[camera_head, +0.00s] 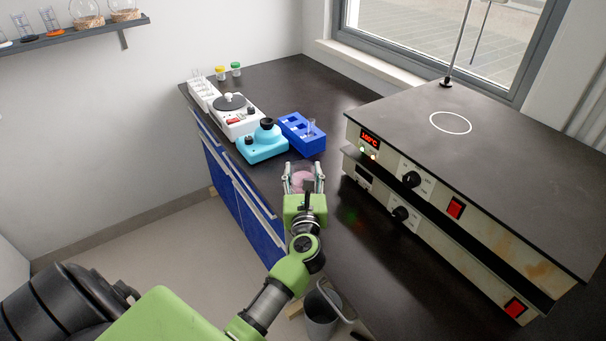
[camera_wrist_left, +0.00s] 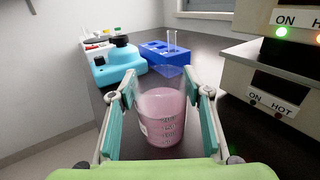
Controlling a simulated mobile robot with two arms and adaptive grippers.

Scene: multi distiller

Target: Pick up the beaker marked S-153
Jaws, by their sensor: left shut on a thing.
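A clear beaker with pink liquid (camera_wrist_left: 162,115) stands between the fingers of my left gripper in the left wrist view. Dark graduation marks show on its side; I cannot read S-153 on it. In the head view the beaker (camera_head: 302,180) shows as a pink patch beyond the green wrist. My left gripper (camera_head: 304,176) is shut on the beaker, one finger on each side. The gripper's fingers (camera_wrist_left: 160,104) also show in the left wrist view. The beaker is upright at the dark bench; I cannot tell whether it touches the top. My right gripper is not in view.
A large hot plate unit (camera_head: 490,150) with knobs and red switches stands to the right. A blue rack (camera_head: 303,138), a cyan device (camera_head: 262,145) and a white device (camera_head: 236,118) stand behind the beaker. Bare bench top (camera_head: 375,250) lies right of my arm.

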